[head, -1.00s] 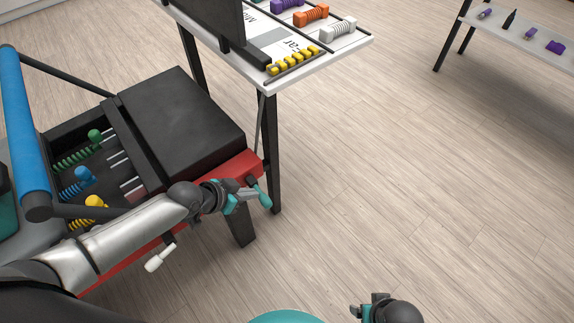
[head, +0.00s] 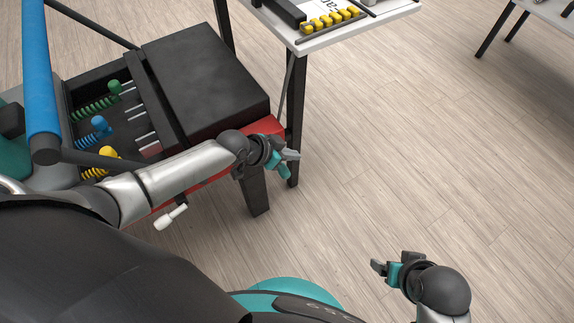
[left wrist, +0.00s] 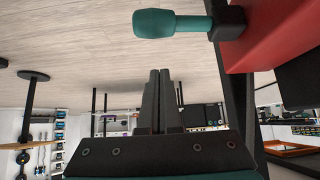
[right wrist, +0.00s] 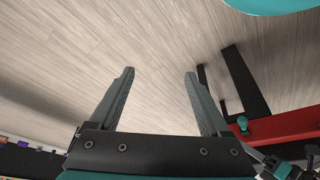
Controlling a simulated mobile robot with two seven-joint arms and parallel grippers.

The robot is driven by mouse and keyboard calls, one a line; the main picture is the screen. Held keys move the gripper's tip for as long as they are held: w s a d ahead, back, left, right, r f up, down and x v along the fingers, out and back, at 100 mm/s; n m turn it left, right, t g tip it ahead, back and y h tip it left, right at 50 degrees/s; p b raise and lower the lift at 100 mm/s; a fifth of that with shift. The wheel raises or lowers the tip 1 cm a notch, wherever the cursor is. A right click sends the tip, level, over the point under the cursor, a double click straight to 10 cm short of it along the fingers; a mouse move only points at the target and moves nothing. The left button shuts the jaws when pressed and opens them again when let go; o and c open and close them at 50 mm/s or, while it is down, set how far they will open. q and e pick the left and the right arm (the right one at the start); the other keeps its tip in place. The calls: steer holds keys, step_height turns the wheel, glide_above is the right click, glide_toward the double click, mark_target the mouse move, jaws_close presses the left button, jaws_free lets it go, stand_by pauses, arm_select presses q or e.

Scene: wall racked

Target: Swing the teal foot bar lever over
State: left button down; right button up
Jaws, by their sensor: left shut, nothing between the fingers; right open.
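The teal foot bar lever (left wrist: 172,24) is a rounded handle on a black mount at the end of the red frame (left wrist: 255,40). In the head view the lever (head: 284,171) shows only in part beside my left gripper (head: 292,155). My left gripper is shut and empty. In the left wrist view its fingers (left wrist: 160,72) lie together, apart from the lever in the picture; whether they touch it I cannot tell. My right gripper (head: 377,268) is open and empty over the floor. The lever's knob (right wrist: 243,123) also shows at the right of the right wrist view.
The reformer has a black padded top (head: 205,80), a blue bar (head: 40,80), coloured springs (head: 97,130) and a white handle (head: 171,216) on its near side. A table (head: 350,30) with yellow weights stands behind it.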

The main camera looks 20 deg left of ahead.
mark_target(287, 168)
arm_select(q)
steer(key=shift+s+a+f+b, duration=0.15)
steer(key=shift+s+f+b, duration=0.05)
steer(key=shift+f+b, duration=0.3)
steer(key=shift+s+a+f+b, duration=0.2)
steer(key=shift+f+b, duration=0.15)
steer(key=shift+f, duration=0.25)
steer(key=shift+s+a+f+b, duration=0.1)
steer(key=shift+s+f+b, duration=0.1)
steer(key=shift+f+b, duration=0.3)
arm_select(e)
step_height(287, 168, up, 6)
steer(key=t, duration=0.1)
steer(key=shift+r, duration=0.2)
arm_select(q)
steer(key=shift+p, duration=0.3)
